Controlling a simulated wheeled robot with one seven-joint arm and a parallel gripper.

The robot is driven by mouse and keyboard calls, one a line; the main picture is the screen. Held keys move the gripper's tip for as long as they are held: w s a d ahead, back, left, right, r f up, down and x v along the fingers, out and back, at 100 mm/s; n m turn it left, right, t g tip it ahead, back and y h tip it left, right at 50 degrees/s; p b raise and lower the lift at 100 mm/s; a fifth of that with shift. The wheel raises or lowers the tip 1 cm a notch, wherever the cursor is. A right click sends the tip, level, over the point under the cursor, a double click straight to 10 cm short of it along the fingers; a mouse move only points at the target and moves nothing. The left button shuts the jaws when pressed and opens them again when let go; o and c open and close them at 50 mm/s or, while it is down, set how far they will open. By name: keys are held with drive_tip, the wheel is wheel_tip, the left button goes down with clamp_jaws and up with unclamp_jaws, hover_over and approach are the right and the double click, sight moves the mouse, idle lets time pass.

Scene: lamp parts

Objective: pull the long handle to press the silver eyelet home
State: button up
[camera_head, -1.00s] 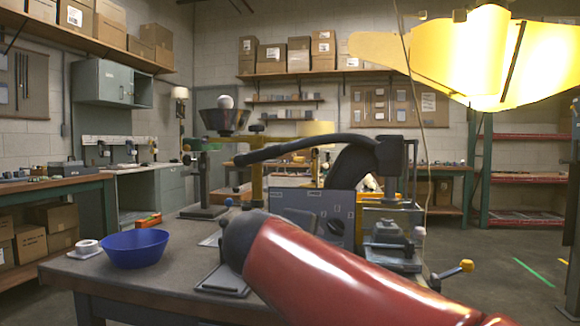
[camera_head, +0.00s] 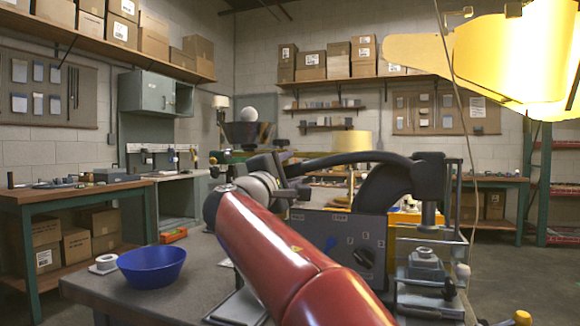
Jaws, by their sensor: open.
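The press's long black handle (camera_head: 350,158) arches left from a black pivot block and upright at the right end. My gripper (camera_head: 284,166) is open at the handle's left end, at the tip of my red arm. Its fingers look close around or beside the handle end; I cannot tell whether they touch it. The press (camera_head: 345,240) has a grey panel with blue marks and a black knob. A silver, nut-like piece (camera_head: 424,254) sits low at its right, below the upright. I cannot tell whether this is the eyelet.
A blue bowl (camera_head: 152,268) and a white roll (camera_head: 105,262) stand on the grey table (camera_head: 85,285) at left. A dark funnel with a white ball (camera_head: 249,114) stands behind my wrist. A yellow lamp shade (camera_head: 500,65) hangs at upper right. A yellow-knobbed lever (camera_head: 520,317) sticks out at lower right.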

drive_tip(key=shift+w+d, duration=0.1)
drive_tip(key=shift+w, duration=0.1)
drive_tip(key=shift+c, duration=0.2)
clamp_jaws()
